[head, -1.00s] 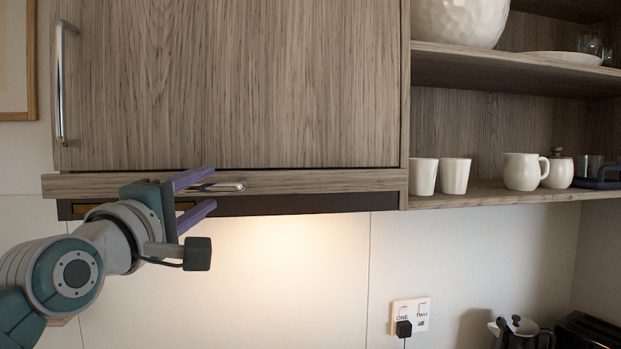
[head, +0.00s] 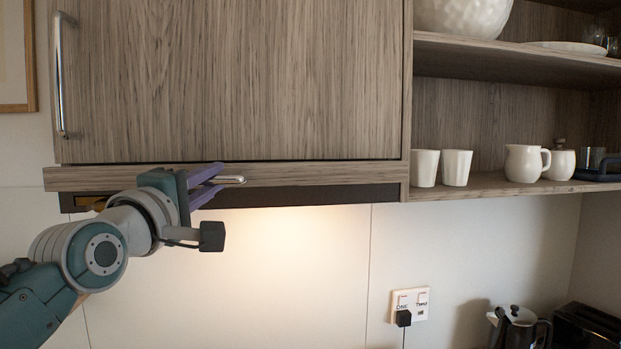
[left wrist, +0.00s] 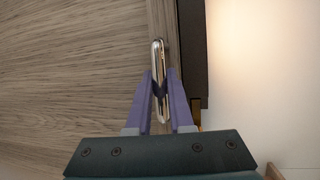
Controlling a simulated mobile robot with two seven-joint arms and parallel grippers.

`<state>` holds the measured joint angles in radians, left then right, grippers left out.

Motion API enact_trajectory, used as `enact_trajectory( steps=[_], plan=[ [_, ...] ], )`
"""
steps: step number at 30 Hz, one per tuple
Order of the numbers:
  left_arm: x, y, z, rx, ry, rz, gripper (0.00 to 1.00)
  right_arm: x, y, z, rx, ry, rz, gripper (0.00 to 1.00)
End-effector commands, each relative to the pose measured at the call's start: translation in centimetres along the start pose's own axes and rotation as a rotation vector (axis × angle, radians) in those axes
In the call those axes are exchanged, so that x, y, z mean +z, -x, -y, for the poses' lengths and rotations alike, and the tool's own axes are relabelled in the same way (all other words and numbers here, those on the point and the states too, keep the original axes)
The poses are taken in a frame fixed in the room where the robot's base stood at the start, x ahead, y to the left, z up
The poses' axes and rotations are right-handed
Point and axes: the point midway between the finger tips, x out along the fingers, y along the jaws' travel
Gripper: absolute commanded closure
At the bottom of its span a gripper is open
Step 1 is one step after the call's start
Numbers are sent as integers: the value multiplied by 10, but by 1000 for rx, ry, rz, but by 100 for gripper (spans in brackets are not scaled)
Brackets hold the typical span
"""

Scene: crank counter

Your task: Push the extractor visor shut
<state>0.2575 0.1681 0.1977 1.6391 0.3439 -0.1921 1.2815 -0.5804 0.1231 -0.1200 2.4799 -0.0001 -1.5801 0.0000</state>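The extractor visor (head: 320,175) is a long wood-grain strip under the cabinet door, with a dark underside (head: 320,195) below it. It sticks out a little past the door's left edge; how far it is pulled out is hard to tell. A short metal bar handle (head: 233,180) is on its front, and the bar also shows in the left wrist view (left wrist: 158,50). My left gripper (head: 220,177) is at this handle. In the left wrist view its purple fingers (left wrist: 159,88) lie on both sides of the bar and appear closed onto it. My right gripper is out of view.
The cabinet door (head: 240,80) with a vertical handle (head: 59,75) is above the visor. Open shelves at right hold white cups (head: 455,167) and a jug (head: 524,163). A wall socket (head: 410,303) and a moka pot (head: 517,325) are lower right.

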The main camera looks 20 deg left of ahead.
Motion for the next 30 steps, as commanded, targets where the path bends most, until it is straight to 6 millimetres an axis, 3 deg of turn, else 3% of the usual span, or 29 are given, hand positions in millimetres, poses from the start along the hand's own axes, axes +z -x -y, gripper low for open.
enact_trajectory(
  steps=[4, 30],
  plan=[
    [0, 0, 0, 0, 0, 0, 100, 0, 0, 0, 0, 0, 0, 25],
    [0, 0, 0, 0, 0, 0, 100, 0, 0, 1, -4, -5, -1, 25]
  ],
)
